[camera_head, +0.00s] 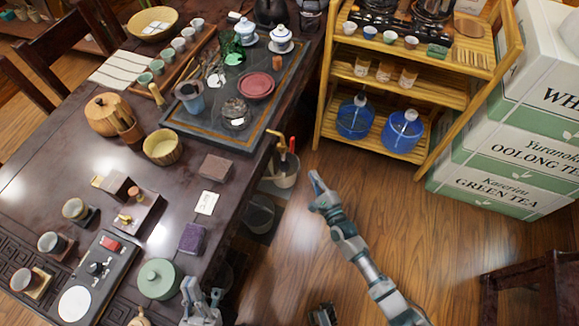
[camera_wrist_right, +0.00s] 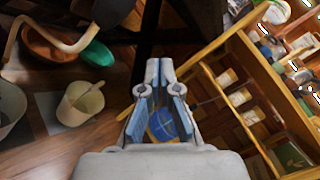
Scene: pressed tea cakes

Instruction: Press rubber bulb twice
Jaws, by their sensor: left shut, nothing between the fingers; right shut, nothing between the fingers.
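I cannot pick out a rubber bulb with certainty in either view. My right gripper (camera_head: 317,184) is shut and empty over the open floor, between the table and the bamboo shelf. In the right wrist view, my right gripper (camera_wrist_right: 162,72) points away from the camera, and a blue container (camera_wrist_right: 162,125) shows far behind its fingers.
The dark table (camera_head: 60,165) holds tea ware, a tray (camera_head: 215,132) and a stove (camera_head: 85,285). The bamboo shelf (camera_head: 432,92) has two blue containers (camera_head: 402,131) low down. Tea boxes (camera_head: 500,165) stand at right. A bucket (camera_head: 283,172) stands beside the table.

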